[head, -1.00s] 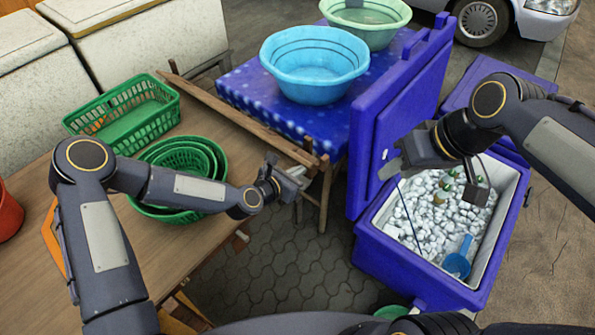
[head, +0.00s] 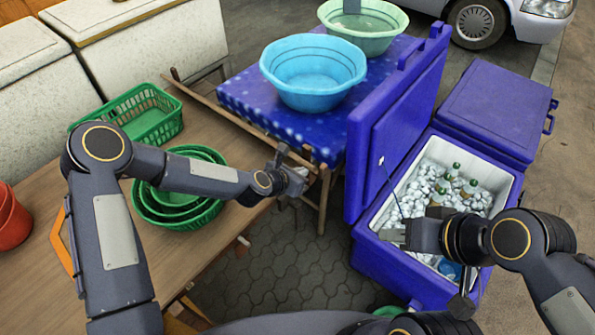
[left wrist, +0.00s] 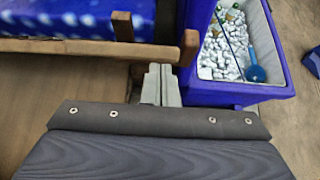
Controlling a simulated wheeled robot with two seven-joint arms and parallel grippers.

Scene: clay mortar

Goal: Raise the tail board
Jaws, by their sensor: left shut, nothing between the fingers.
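A long wooden rail (head: 240,118) runs along the near edge of the table with the blue dotted cloth (head: 232,92); I cannot tell whether it is the tail board. In the left wrist view the rail (left wrist: 80,46) ends in a wooden block (left wrist: 188,46). My left gripper (head: 300,180) is shut and empty, just on the near side of the rail's right end. In the left wrist view its fingertips (left wrist: 160,72) lie just below the block; contact is unclear. My right gripper (head: 392,236) is over the front of the blue cooler; its jaw opening is unclear.
The open blue cooler (head: 400,268) holds ice and bottles; its lid (head: 395,130) stands upright. A blue basin (head: 312,85) and a green basin (head: 375,45) sit on the cloth. Green baskets (head: 150,125) stand on the wooden table (head: 95,215). Paving lies between.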

